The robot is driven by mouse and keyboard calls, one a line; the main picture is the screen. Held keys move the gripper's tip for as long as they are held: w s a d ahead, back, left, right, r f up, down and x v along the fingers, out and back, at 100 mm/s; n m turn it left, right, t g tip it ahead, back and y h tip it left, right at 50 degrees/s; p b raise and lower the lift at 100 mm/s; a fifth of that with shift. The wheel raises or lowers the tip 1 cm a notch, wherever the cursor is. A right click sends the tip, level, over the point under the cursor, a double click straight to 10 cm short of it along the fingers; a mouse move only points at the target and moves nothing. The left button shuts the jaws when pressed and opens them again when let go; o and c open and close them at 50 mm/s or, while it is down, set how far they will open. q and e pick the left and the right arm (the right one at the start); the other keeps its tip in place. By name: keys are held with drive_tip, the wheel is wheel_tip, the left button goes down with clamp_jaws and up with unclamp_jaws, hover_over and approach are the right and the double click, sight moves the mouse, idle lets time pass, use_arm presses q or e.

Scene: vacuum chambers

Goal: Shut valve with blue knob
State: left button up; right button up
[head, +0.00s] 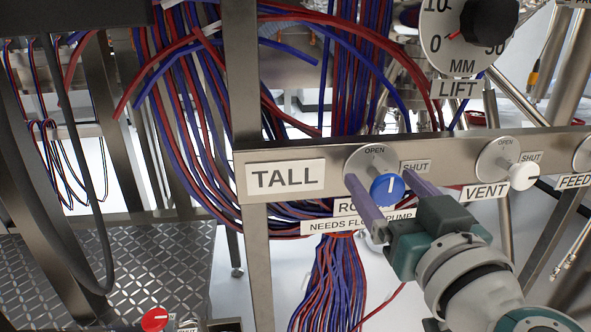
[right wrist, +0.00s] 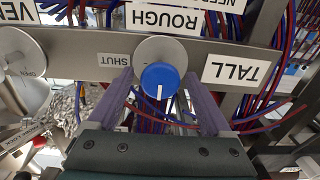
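The blue knob (head: 387,189) sits on a round metal plate (head: 366,160) on the steel panel, above a label partly reading ROUGH. OPEN is printed at the plate's top, and a SHUT label (head: 414,167) is to its right. The knob's white line points up toward OPEN. My right gripper (head: 379,180) is open, with its purple fingers on either side of the knob. In the right wrist view, which is upside down, the blue knob (right wrist: 160,80) lies between the fingertips with a gap on both sides. My left gripper is not in view.
A white VENT knob (head: 522,175) is right of the blue one, with a FEED plate (head: 584,154) beyond it. A TALL label (head: 286,178) is left. A LIFT dial (head: 470,35) stands above. Red and blue cables hang behind the panel. A red knob (head: 154,319) is low left.

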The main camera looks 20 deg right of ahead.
clamp_jaws()
idle(0.5)
drive_tip(key=shift+m, duration=0.4)
drive_tip(key=m+p, duration=0.1)
drive_tip(key=m, duration=0.2)
drive_tip(key=shift+d+r, duration=0.1)
drive_tip(key=m+p, duration=0.1)
drive_tip(key=m, duration=0.3)
drive_tip(key=shift+m, duration=0.3)
drive_tip(key=m, duration=0.4)
drive_tip(key=shift+d+f+m, duration=0.1)
drive_tip(key=shift+f+m, duration=0.1)
drive_tip(key=shift+m, duration=0.1)
drive_tip(key=shift+f+m, duration=0.1)
drive_tip(key=shift+m, duration=2.2)
